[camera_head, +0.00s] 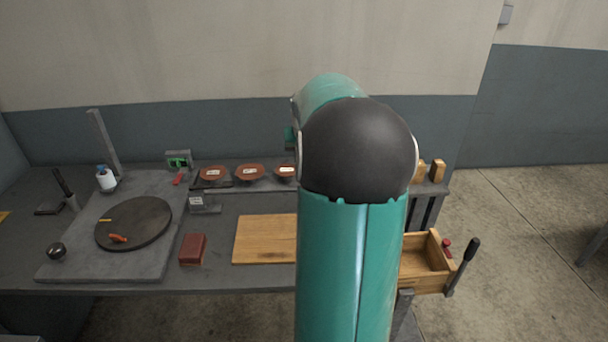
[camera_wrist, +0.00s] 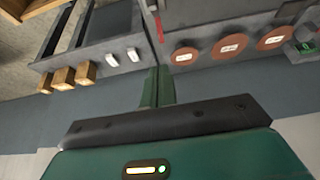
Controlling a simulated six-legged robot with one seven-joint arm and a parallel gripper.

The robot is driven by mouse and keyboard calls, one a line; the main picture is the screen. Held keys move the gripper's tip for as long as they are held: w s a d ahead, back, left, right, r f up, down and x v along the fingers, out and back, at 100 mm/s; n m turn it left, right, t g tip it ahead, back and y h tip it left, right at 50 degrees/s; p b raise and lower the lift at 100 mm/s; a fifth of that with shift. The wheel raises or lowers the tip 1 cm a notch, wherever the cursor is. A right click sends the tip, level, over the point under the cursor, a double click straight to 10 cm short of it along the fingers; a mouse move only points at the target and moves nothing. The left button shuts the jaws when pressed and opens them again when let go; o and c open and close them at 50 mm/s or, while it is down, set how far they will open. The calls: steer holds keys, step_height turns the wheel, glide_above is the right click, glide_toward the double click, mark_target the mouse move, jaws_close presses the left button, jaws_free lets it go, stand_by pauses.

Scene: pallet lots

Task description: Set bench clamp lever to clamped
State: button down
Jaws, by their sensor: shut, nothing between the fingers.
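Two black-handled levers show in the head view, and I cannot tell for sure which is the bench clamp lever. One lever (camera_head: 466,262) stands tilted at the bench's right end, beside a wooden open box, with a red knob (camera_head: 447,245) near it. The other lever (camera_head: 62,183) leans up from the bench's far left. My gripper (camera_wrist: 160,72) is shut and empty in the wrist view, above the back of the bench and apart from the dishes. In the head view my arm hides it.
Three brown dishes (camera_head: 250,171) stand along the back. A cutting board (camera_head: 265,238), a red block (camera_head: 193,249) and a dark round plate (camera_head: 134,223) lie on the bench. The wooden box (camera_head: 424,283) is at the right. Wooden blocks (camera_wrist: 64,79) show in the wrist view.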

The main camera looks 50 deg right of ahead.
steer(key=x, duration=0.9)
steer(key=shift+w+f, duration=0.1)
steer(key=shift+f, duration=0.1)
steer(key=shift+s+a+f, duration=0.85)
steer(key=shift+a+f, duration=0.1)
steer(key=shift+f, duration=0.1)
steer(key=shift+a+f, duration=0.1)
steer(key=shift+f, duration=0.25)
steer(key=shift+s+a, duration=0.1)
steer(key=shift+s, duration=0.05)
